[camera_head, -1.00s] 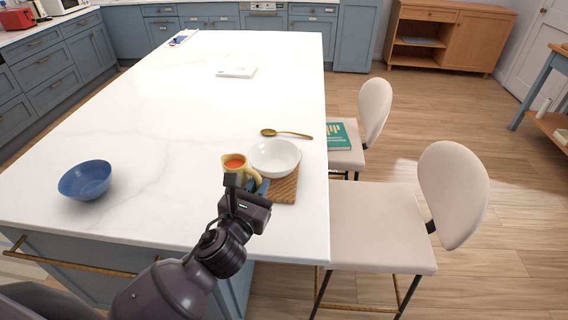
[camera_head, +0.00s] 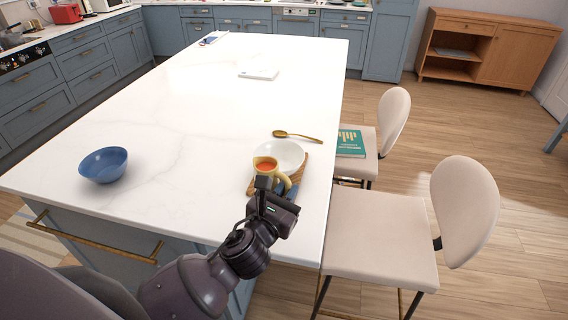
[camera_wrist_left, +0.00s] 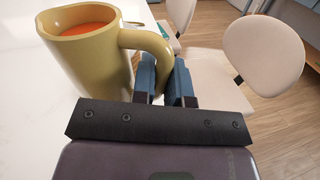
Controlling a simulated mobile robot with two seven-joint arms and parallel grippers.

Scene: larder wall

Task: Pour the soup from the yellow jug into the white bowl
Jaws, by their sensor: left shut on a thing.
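The yellow jug (camera_head: 258,174) holds orange-red soup and is roughly upright. It overlaps the near left part of the white bowl (camera_head: 289,154) in the head view; I cannot tell how high above the board it is. The white bowl looks empty where it shows and sits on a wooden board (camera_head: 303,174). My left gripper (camera_head: 279,184) is shut on the jug's handle. In the left wrist view, the jug (camera_wrist_left: 92,75) stands left of the fingers (camera_wrist_left: 166,80), with soup below its rim. The white bowl is not visible there. My right gripper is out of view.
A gold spoon (camera_head: 298,136) lies just behind the white bowl. A blue bowl (camera_head: 103,166) stands at the left on the white island (camera_head: 190,130). Chairs (camera_head: 380,235) line the right edge, one bearing a teal book (camera_head: 351,143). The island's middle is clear.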

